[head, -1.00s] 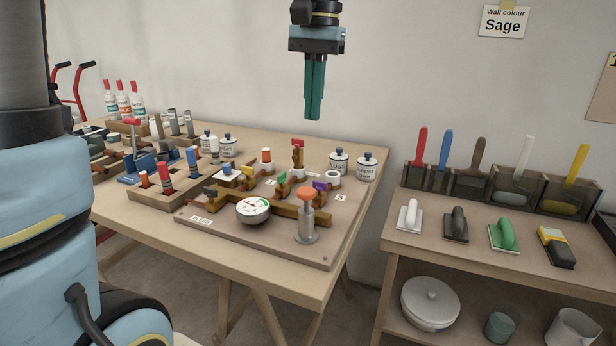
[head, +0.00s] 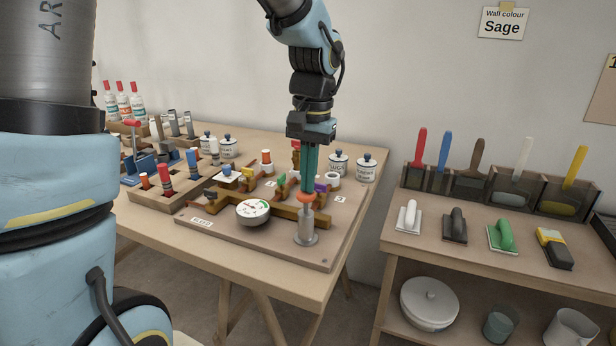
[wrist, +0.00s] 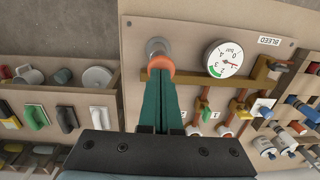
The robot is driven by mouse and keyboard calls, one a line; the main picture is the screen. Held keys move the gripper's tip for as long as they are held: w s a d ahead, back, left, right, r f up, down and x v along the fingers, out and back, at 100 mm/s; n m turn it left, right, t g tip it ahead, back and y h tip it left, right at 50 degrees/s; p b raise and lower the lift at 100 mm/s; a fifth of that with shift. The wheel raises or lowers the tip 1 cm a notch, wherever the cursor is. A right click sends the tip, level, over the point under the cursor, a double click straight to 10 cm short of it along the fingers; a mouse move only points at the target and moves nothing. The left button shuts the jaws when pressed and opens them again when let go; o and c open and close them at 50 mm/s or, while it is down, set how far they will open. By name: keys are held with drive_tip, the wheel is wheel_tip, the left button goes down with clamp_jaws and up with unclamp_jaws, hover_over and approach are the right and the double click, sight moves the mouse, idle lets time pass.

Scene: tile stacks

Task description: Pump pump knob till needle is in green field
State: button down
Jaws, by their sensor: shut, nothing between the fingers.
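The orange pump knob (head: 306,198) tops a grey metal pump cylinder (head: 306,228) at the front right of the board. My gripper (head: 308,188) is shut and empty, pointing down with its green fingertips at the top of the knob. They look to be touching it, but contact is not certain. In the wrist view the gripper tips (wrist: 160,80) overlap the edge of the orange knob (wrist: 160,64). The round white gauge (head: 252,209) stands left of the pump. The wrist view shows the gauge (wrist: 224,59) with a green field; the needle is too small to read surely.
The wooden board (head: 285,252) carries brown pipes and coloured valve handles behind the pump. A "BLEED" label (head: 202,222) lies at its left. White lidded jars (head: 366,167) stand behind. A tool shelf (head: 480,245) is to the right.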

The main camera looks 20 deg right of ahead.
drive_tip(key=shift+s+f+b, duration=0.1)
drive_tip(key=shift+f+b, duration=0.6)
drive_tip(key=shift+f, duration=0.9)
drive_tip(key=shift+a, duration=0.1)
drive_tip(key=r+p, duration=0.4)
drive_tip(key=r, duration=0.1)
drive_tip(key=shift+d+r+p, duration=0.15)
drive_tip(key=shift+d+p, duration=0.1)
drive_tip(key=shift+p, duration=0.05)
wheel_tip(320, 180, up, 9)
drive_tip(key=b, duration=0.1)
drive_tip(key=shift+d, duration=0.25)
drive_tip(key=shift+b, duration=0.4)
